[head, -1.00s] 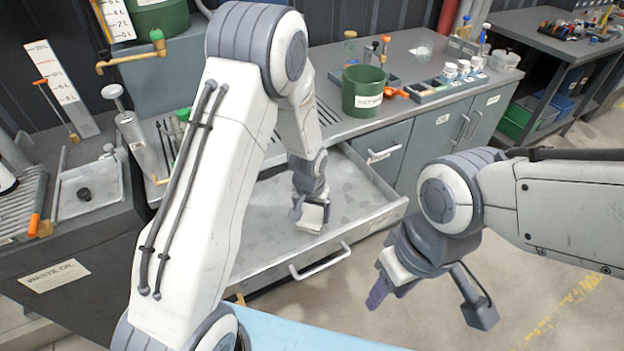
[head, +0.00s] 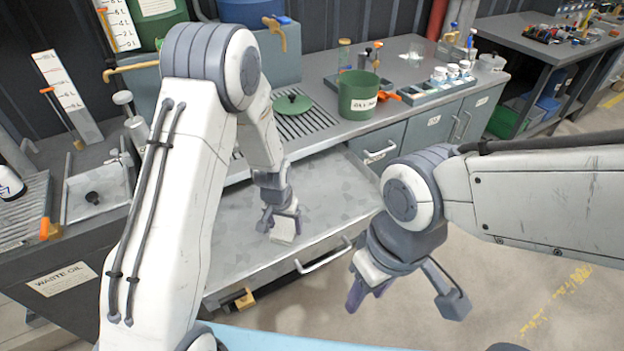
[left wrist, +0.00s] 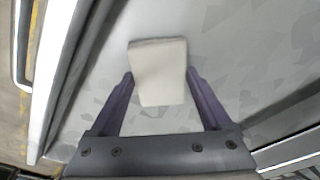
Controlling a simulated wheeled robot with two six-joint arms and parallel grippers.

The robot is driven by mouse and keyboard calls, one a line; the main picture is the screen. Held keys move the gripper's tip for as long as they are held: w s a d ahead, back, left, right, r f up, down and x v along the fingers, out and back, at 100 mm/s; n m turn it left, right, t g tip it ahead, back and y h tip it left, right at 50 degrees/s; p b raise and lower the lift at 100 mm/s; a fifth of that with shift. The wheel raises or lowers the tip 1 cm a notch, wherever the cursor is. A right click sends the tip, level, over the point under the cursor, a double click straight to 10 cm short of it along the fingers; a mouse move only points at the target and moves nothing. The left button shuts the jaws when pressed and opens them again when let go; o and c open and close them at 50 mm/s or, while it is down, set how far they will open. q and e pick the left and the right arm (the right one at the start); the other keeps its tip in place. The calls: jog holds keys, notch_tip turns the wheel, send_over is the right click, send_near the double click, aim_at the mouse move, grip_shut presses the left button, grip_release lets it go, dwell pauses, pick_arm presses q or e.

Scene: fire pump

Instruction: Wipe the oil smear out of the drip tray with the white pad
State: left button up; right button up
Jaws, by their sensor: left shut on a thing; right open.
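The white pad (head: 284,229) is between the fingers of my left gripper (head: 282,218), which is shut on it. It is low over the drip tray (head: 335,188), a wide grey metal tray pulled out like a drawer, near its front edge. In the left wrist view the pad (left wrist: 158,72) is between both fingers above the mottled tray floor (left wrist: 245,65); I cannot tell whether it touches the floor. I cannot make out a distinct oil smear; my left arm hides part of the tray. My right gripper (head: 405,298) is open and empty, in front of the tray's right side.
The tray's front handle (head: 325,258) sticks out towards me. A green container (head: 358,97) and a grey tray of small jars (head: 440,86) stand on the bench behind. A green lid (head: 292,103) lies on the slatted grate. Open floor (head: 540,285) is at the right.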

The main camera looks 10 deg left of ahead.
pick_arm(q)
jog(key=shift+s+a, duration=0.25)
jog(key=shift+a, duration=0.05)
notch_tip(320, 180, up, 3)
jog(key=shift+d+f+p, duration=0.15)
jog(key=shift+f+p, duration=0.05)
jog(key=shift+p, duration=0.65)
jog(key=shift+r+p, duration=0.3)
jog(key=shift+r, duration=0.05)
jog(key=shift+s+a+r+p, duration=0.1)
jog(key=shift+a+r+p, duration=0.2)
jog(key=shift+r+p, duration=0.05)
jog(key=shift+d+r+p, duration=0.1)
jog(key=shift+r+p, duration=1.55)
jog(key=shift+r, duration=0.4)
